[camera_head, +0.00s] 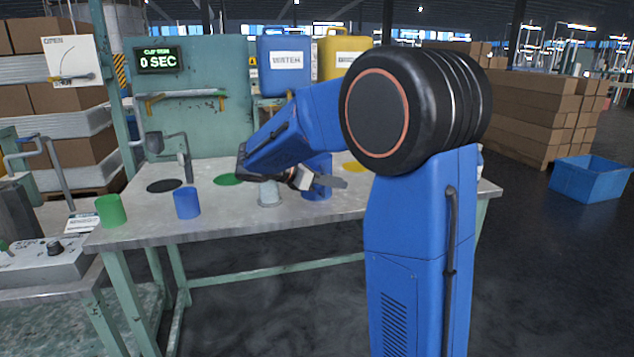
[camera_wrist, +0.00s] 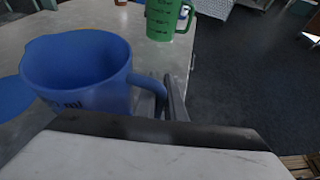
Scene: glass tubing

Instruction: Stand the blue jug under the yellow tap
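The blue jug (camera_wrist: 75,70) stands upright and empty-looking at close range in the wrist view, its handle towards my gripper (camera_wrist: 165,100). One finger is inside the handle loop and one just outside it; I cannot tell whether they press on it. In the head view the jug (camera_head: 320,170) is partly hidden behind my gripper (camera_head: 335,182). The yellow tank (camera_head: 343,48) stands at the back of the table, right of the blue tank (camera_head: 285,62). A yellow disc (camera_head: 355,167) lies below it. The yellow tap itself is hidden by my arm.
A clear vessel (camera_head: 269,192) stands left of the jug. A blue cup (camera_head: 187,203) and green cup (camera_head: 110,211) stand further left. A green jug (camera_wrist: 165,20) stands ahead near the table edge in the wrist view. A blue disc (camera_wrist: 12,98) lies beside the jug.

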